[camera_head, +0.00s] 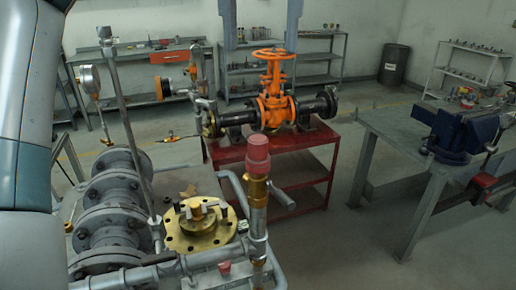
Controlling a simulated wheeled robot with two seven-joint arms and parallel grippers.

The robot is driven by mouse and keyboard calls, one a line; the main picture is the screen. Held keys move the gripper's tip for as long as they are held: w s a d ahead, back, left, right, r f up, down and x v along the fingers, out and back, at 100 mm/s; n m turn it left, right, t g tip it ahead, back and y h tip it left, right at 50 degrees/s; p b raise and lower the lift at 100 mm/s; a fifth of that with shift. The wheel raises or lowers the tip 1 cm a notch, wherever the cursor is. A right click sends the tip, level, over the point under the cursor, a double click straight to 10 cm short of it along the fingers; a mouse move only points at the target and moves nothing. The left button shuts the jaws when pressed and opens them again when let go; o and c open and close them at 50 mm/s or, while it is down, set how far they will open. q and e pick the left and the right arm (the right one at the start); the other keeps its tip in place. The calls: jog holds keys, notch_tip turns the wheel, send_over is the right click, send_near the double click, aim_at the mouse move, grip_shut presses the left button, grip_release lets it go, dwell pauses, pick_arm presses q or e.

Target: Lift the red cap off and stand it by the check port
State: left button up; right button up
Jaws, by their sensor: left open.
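The red cap (258,150) sits upright on top of a brass fitting (257,190) on a vertical pipe in the front middle. I cannot tell for certain which part is the check port; the capped fitting may be it. My left gripper (261,46) shows as two grey fingers hanging from the top edge, wide apart with nothing between them. It appears above the cap in the picture and apart from it. My left arm fills the left edge. My right gripper is not in view.
A brass flange (198,232) and grey flanged pipes (113,211) stand left of the cap. A gauge (87,79) rises behind them. An orange gate valve (273,95) is on a red cart (304,163) beyond. A workbench (416,150) with a blue vise (467,132) is right; floor between is clear.

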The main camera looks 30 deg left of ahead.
pick_arm(q)
send_near(257, 138)
jog(key=shift+w+d, duration=0.1)
jog(key=shift+w, duration=0.15)
notch_tip(257, 138, down, 6)
jog(key=shift+f+p, duration=0.15)
jog(key=shift+p, duration=0.35)
jog(key=f+p, duration=0.1)
jog(key=f, duration=0.1)
jog(key=f+p, duration=0.1)
jog(key=shift+s+f, duration=0.2)
jog(key=shift+f, duration=0.9)
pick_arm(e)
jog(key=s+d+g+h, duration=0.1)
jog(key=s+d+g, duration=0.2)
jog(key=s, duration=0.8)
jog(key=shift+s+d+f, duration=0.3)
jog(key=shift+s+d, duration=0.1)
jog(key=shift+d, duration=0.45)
pick_arm(q)
jog(key=c, duration=1.2)
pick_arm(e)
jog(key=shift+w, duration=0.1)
